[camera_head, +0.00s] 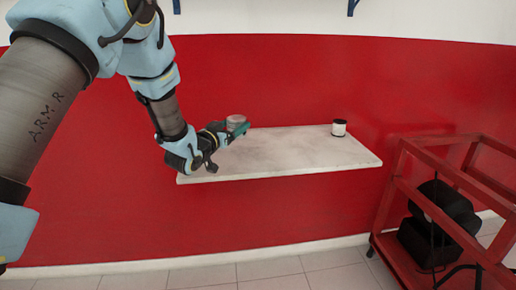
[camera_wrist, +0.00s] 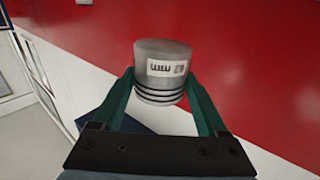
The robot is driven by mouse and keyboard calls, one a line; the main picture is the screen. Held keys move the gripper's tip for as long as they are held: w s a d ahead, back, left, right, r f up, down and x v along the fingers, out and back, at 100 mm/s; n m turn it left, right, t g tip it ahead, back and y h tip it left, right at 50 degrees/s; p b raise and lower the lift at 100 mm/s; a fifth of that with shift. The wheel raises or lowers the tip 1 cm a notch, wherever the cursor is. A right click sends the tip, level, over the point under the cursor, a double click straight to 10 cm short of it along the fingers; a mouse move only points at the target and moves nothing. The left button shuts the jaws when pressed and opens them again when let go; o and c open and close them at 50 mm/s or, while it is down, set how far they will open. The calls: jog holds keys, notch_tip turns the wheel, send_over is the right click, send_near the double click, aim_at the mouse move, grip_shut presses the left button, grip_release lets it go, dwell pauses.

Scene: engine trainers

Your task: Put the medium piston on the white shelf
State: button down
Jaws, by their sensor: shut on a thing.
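My gripper (camera_head: 232,128) is shut on a grey metal piston (camera_head: 236,121), at the left end of the white shelf (camera_head: 290,152). In the wrist view the piston (camera_wrist: 162,68) sits between the two green fingers (camera_wrist: 165,92). It has dark ring grooves near its lower edge in that view and a white label, upside down, that seems to read 82 mm. In the head view the piston appears over the shelf's back left corner; I cannot tell whether it touches the shelf. Its size against other pistons cannot be judged.
A small white and dark cylinder (camera_head: 339,127) stands at the shelf's back right. The shelf between it and my gripper is clear. The red wall (camera_head: 290,80) is behind. A red metal frame cart (camera_head: 395,190) holding a black object (camera_head: 445,210) stands at right.

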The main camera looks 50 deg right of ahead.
notch_tip(320, 180, down, 8)
jog(key=shift+r+p, duration=0.2)
jog(key=shift+p, duration=0.8)
jog(key=shift+f, duration=0.4)
jog(key=shift+f, duration=0.1)
jog(key=shift+f, duration=0.15)
grip_release()
jog(key=shift+a+r, duration=0.1)
jog(key=shift+r, duration=0.1)
jog(key=b+v, duration=0.3)
jog(key=v, duration=0.9)
